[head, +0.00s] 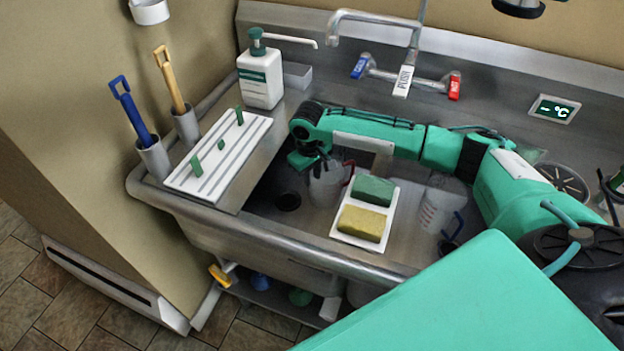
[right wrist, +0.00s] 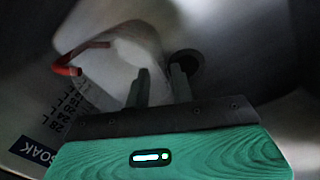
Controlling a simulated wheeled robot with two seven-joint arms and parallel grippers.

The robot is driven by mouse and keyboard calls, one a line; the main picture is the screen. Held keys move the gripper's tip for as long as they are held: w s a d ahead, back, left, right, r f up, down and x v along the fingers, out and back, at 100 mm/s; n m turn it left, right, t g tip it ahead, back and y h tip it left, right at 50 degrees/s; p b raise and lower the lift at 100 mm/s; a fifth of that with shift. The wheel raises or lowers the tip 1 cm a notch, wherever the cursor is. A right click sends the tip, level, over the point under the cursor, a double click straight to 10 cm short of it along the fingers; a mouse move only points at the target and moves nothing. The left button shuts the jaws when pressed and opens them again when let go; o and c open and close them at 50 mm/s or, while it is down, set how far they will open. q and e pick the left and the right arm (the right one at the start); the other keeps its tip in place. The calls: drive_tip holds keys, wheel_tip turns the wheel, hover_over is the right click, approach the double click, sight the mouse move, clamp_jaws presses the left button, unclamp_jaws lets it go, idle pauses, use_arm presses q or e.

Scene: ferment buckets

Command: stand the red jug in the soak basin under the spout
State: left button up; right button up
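The pale, translucent red jug (head: 325,188), with a red handle, stands in the left basin of the steel sink (head: 265,205). It also shows in the right wrist view (right wrist: 115,65), its red handle to the left. The basin's wall carries a SOAK label (right wrist: 38,152). My right gripper (head: 320,162) is at the jug's top. In the wrist view its fingers (right wrist: 160,88) are apart, one in front of the jug and one by its right edge; whether they touch it I cannot tell. The spout (head: 331,42) is at the back, above the basin. My left gripper is not in view.
A white tray with a green and a yellow sponge (head: 363,222) sits right of the jug. A blue-handled jug (head: 437,212) is farther right. A drainboard (head: 218,155), soap bottle (head: 260,78) and brush holders (head: 154,160) line the left. A drain (head: 288,201) lies left of the jug.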

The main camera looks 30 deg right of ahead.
wheel_tip(320, 180, up, 10)
drive_tip(key=shift+a, duration=0.25)
idle(0.4)
